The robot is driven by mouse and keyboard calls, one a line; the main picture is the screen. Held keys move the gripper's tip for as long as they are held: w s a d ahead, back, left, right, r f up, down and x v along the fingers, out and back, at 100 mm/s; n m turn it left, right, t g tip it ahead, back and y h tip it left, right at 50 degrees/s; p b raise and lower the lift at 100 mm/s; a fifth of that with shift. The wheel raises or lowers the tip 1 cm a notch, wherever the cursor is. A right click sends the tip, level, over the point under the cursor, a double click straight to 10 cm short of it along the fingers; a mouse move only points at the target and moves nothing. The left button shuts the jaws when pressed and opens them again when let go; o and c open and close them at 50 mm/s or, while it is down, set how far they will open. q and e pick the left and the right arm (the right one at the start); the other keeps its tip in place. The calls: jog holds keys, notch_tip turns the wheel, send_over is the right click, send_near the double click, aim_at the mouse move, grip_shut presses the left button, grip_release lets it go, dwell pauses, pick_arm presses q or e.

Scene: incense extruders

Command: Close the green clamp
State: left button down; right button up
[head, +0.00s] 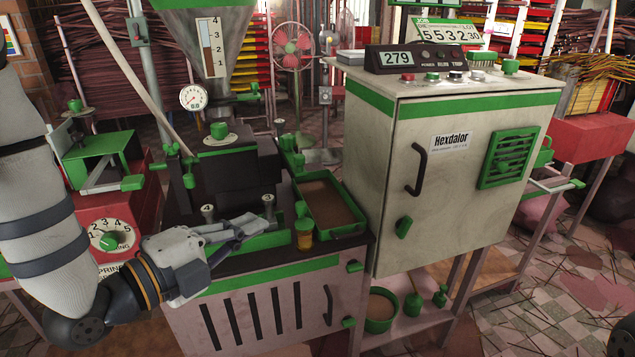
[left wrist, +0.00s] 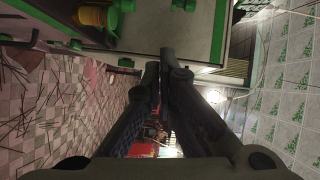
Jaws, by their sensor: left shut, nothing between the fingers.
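My left gripper (head: 262,223) reaches in from the left over the front of the black-topped extruder bench (head: 345,250). Its fingers are together and empty; in the left wrist view the closed fingertips (left wrist: 160,72) show before the bench front. A flat green bar (head: 268,240) lies just beside the fingers; contact cannot be told. Green clamp-like fittings (head: 178,158) sit at the left side of the dark extruder block (head: 235,175). I cannot tell which green part is the task's clamp, or whether it is open. My right gripper is not in view.
An amber jar (head: 304,238) and a green-rimmed tray (head: 325,200) stand right of the gripper. Metal posts (head: 268,203) rise behind it. The Hexdalor cabinet (head: 455,185) blocks the right. A red dial box (head: 112,225) stands left.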

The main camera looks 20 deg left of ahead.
pick_arm(q)
jog(key=w+d+r, duration=0.1)
jog(key=w, duration=0.5)
jog(key=w+d+r+m, duration=0.1)
jog(key=w+d, duration=0.1)
jog(key=w, duration=0.5)
jog(key=shift+r+t+h+b, duration=0.3)
jog(key=shift+t+b, duration=0.1)
jog(key=shift+w, duration=0.1)
jog(key=shift+w+a, duration=0.55)
jog(key=shift+w, duration=0.25)
jog(key=shift+w+a, duration=0.55)
jog(key=shift+w, duration=0.25)
